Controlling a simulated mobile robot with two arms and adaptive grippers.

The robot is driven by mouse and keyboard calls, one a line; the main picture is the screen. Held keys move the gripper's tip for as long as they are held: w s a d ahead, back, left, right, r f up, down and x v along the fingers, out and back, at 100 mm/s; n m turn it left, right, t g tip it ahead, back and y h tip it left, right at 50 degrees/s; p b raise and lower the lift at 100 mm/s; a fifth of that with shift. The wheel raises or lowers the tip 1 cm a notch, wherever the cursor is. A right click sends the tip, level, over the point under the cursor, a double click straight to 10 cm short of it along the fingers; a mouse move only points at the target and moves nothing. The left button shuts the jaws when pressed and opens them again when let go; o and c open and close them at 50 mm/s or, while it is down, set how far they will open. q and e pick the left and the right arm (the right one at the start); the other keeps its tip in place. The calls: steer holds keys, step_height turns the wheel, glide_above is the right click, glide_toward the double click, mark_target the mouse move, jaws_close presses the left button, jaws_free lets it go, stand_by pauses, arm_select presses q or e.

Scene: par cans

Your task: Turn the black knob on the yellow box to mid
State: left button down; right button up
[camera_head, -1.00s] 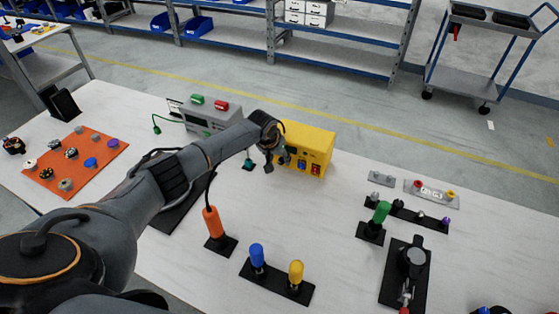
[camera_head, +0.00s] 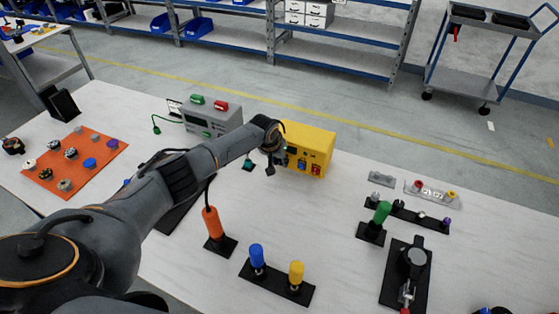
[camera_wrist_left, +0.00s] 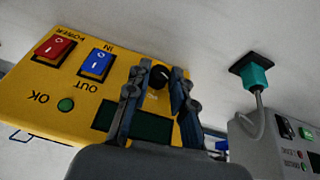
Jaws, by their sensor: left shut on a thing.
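The yellow box (camera_head: 312,142) stands on the white table, past the middle. In the left wrist view its front panel (camera_wrist_left: 112,80) appears upside down, with a red POWER switch (camera_wrist_left: 54,47), a blue IN/OUT switch (camera_wrist_left: 97,64), a green OK light (camera_wrist_left: 66,104) and a dark display (camera_wrist_left: 150,124). The black knob (camera_wrist_left: 158,78) sits between the fingers of my left gripper (camera_wrist_left: 161,72), which is shut on it. Its setting cannot be read. In the head view my left gripper (camera_head: 277,160) is at the box's left front. My right gripper is out of view.
A grey box (camera_head: 213,119) with green and red parts stands left of the yellow box. A teal plug (camera_wrist_left: 257,76) is beside it. Orange, blue and yellow handles stand in front, and a green handle (camera_head: 382,212) is at right. Bare table lies between.

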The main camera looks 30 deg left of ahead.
arm_select(q)
steer(key=shift+d+y+p, duration=0.15)
steer(key=shift+y+p, duration=0.3)
steer(key=shift+y, duration=0.05)
steer(key=shift+d+m+y+p, duration=0.2)
steer(key=shift+m+y+p, duration=0.1)
steer(key=shift+y, duration=0.4)
steer(key=shift+d+f+y, duration=0.15)
steer(key=shift+f+y, duration=0.05)
steer(key=shift+y, duration=0.6)
steer(key=shift+d+f+y+b, duration=0.1)
steer(key=shift+y+b, duration=0.3)
steer(key=y+b, duration=0.1)
steer(key=m+y+b, duration=0.1)
steer(key=y+b, duration=0.1)
steer(key=f+y+b, duration=0.1)
steer(key=b, duration=0.1)
steer(key=shift+d+m+y, duration=0.25)
steer(key=shift+m+y, duration=0.05)
steer(key=shift+y, duration=0.1)
steer(key=shift+r+y+b, duration=0.2)
steer(key=shift+y+b, duration=0.6)
steer(key=shift+b, duration=0.65)
